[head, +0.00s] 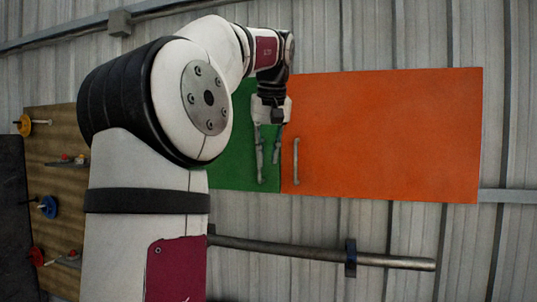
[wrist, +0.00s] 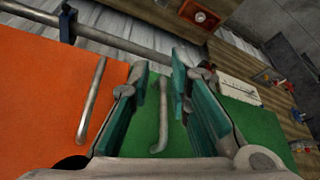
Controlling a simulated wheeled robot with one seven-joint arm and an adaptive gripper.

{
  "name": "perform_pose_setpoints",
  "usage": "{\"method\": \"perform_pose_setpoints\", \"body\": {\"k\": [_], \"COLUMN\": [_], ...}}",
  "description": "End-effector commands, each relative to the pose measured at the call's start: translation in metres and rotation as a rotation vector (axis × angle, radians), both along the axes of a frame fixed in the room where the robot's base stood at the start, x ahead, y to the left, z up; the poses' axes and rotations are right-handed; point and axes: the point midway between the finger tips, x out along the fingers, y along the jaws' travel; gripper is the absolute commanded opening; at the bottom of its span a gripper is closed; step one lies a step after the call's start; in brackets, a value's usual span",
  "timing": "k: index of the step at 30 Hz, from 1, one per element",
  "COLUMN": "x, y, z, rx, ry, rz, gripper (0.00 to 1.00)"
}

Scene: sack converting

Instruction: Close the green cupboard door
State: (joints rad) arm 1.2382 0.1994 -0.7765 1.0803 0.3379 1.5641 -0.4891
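The green cupboard door (head: 229,140) is partly hidden behind my arm in the head view; in the wrist view it fills the lower middle and right (wrist: 252,122). Its grey bar handle (wrist: 162,122) shows between my fingers in the wrist view. My gripper (head: 268,155) is in front of the green door near its right edge. In the wrist view my gripper (wrist: 165,98) is open, with a finger on each side of the handle and visible gaps. Whether the fingers touch the door is not clear. The green door looks close to level with the orange door; any small gap is hard to tell.
The orange door (head: 400,130) with its own bar handle (head: 296,160) is right of the green one. A metal pipe (head: 300,248) runs below the doors. A wooden board (head: 60,190) with coloured knobs is at the left. Corrugated wall lies behind.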

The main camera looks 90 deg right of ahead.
Motion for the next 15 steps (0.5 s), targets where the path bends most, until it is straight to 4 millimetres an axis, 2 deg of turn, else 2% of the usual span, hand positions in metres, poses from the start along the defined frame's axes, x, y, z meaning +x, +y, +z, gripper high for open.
{"method": "perform_pose_setpoints", "body": {"k": [6, 15], "x": [-0.001, -0.002], "y": [0.016, 0.019], "z": [0.000, -0.001], "rx": [0.000, 0.001], "ry": [-0.002, 0.000], "rz": [0.003, 0.001], "gripper": [0.18, 0.18]}}
